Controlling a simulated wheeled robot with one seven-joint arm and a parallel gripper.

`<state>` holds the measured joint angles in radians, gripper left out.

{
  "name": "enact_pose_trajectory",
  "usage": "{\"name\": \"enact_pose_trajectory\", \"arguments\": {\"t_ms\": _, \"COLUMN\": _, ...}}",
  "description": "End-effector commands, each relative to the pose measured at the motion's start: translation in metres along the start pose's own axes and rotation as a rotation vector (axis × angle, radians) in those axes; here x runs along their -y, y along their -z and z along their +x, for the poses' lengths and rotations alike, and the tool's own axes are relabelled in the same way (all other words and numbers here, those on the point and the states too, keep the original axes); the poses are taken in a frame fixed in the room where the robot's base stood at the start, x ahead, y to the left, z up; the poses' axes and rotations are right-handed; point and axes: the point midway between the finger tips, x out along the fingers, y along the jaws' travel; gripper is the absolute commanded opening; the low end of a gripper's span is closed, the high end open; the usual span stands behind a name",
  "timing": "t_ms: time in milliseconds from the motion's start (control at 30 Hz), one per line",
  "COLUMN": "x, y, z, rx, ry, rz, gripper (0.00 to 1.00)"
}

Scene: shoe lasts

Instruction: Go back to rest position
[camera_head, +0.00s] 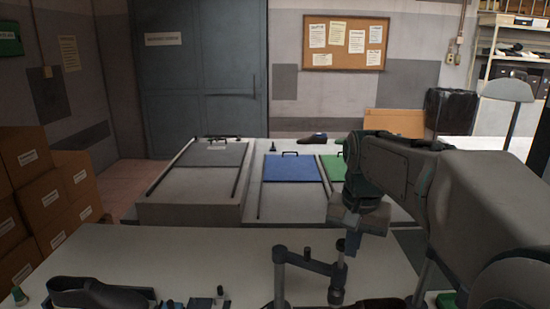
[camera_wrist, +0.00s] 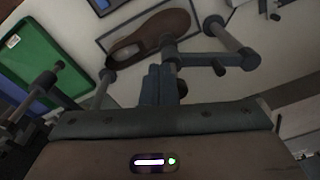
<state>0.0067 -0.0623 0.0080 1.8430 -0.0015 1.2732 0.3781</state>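My gripper (camera_head: 358,216) hangs from my arm over the right part of the near table, pointing down. In the wrist view its two blue-grey fingers (camera_wrist: 164,86) look close together, with nothing clearly between them. Past the fingertips, a brown shoe last (camera_wrist: 150,38) lies within a dark rectangular outline on the pale surface. The fingers overlap its near side in the picture, so I cannot tell the exact gap. Another dark shoe last (camera_head: 98,294) lies at the near table's front left. A third last (camera_head: 312,138) sits at the back of the far table.
A jointed metal fixture (camera_head: 280,270) stands on the near table (camera_head: 170,250), close to my gripper. Its bars also show in the wrist view (camera_wrist: 225,40). Blue (camera_head: 290,168) and green (camera_head: 332,166) panels lie on the far table. Boxes (camera_head: 45,195) are stacked left.

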Motion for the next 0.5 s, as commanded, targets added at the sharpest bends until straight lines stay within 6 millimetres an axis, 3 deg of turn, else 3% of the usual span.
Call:
{"name": "enact_pose_trajectory", "arguments": {"t_ms": 33, "x": -0.007, "y": -0.018, "z": 0.002, "rx": -0.022, "ry": 0.008, "rz": -0.035, "gripper": 0.0}}
{"name": "enact_pose_trajectory", "arguments": {"t_ms": 300, "x": -0.039, "y": -0.098, "z": 0.035, "rx": -0.142, "ry": 0.036, "rz": -0.243, "gripper": 0.0}}
{"name": "enact_pose_trajectory", "arguments": {"t_ms": 500, "x": -0.054, "y": -0.137, "z": 0.061, "rx": -0.204, "ry": 0.042, "rz": -0.347, "gripper": 0.0}}
